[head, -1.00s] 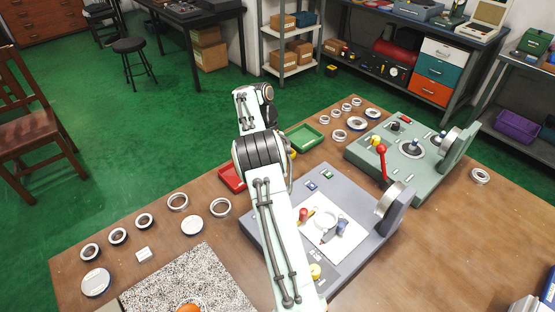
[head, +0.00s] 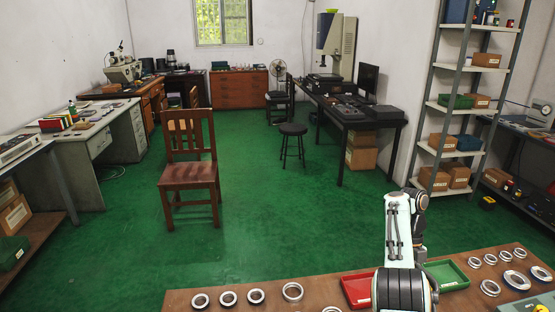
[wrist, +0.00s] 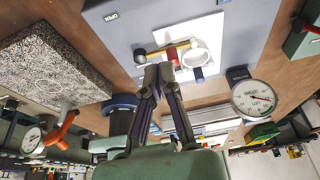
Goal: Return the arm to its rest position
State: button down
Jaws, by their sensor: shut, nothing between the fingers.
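My gripper (wrist: 160,74) shows in the wrist view with its two dark fingertips together and nothing between them. In that view a white sheet (wrist: 205,28) on the grey fixture (wrist: 120,30) lies beyond the fingertips. A pale ring (wrist: 196,54) and small red, yellow and blue pieces are on or beside the sheet. The gripper appears apart from them. In the head view my arm (head: 398,235) rises at the bottom right, and the gripper is outside the picture.
A speckled granite plate (wrist: 50,68) and a dial gauge (wrist: 254,98) flank the gripper. In the head view, bearing rings (head: 256,296), a red tray (head: 357,290) and a green tray (head: 446,275) lie on the bench. A wooden chair (head: 188,170) stands on open green floor.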

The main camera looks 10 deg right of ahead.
jog(key=a+r+n+t, duration=0.1)
jog(key=a+r, duration=0.2)
jog(key=r, duration=0.4)
jog(key=a+r+n+t, duration=0.1)
jog(key=a+r+t, duration=0.1)
jog(key=a+r, duration=0.35)
jog(key=s+a+r+n+t, duration=0.1)
jog(key=s+a+r+n, duration=0.65)
jog(key=s, duration=0.25)
jog(key=s+a+f+n, duration=0.5)
jog(key=s+f+n, duration=0.2)
jog(key=n, duration=0.7)
jog(key=s+a+f+n, duration=0.5)
jog(key=s+f+n, duration=0.2)
jog(key=n, duration=0.7)
jog(key=shift+s+a+f+y, duration=0.25)
jog(key=shift+s+y, duration=0.15)
jog(key=shift+s, duration=0.85)
